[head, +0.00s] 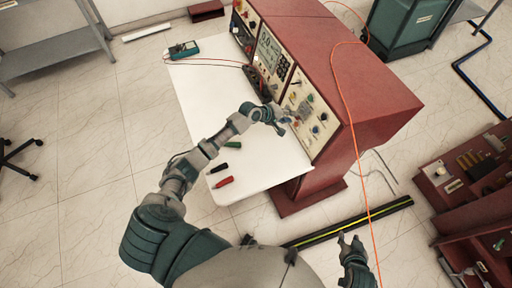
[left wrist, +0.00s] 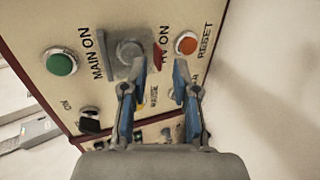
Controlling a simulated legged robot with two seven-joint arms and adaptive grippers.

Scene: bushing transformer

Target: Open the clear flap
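A grey, partly see-through flap (left wrist: 128,52) appears on the cream control panel (left wrist: 25,22), between the "MAIN ON" label and the right-hand label. It covers a round knob or button, and its edges are hard to make out. My left gripper (left wrist: 153,78) is open in front of the panel, its two blue-padded fingers apart below the flap. Nothing shows between them. I cannot tell if a fingertip touches the panel. In the head view my left gripper (head: 284,121) is at the red console's (head: 375,85) lower panel. My right gripper (head: 349,240) is open and empty near the bottom edge.
A green button (left wrist: 61,63) and an orange button (left wrist: 187,44) flank the flap. A white worktop (head: 200,105) holds a meter (head: 184,50) and red (head: 224,182), black and green pieces. An orange cable (head: 350,110) hangs over the console.

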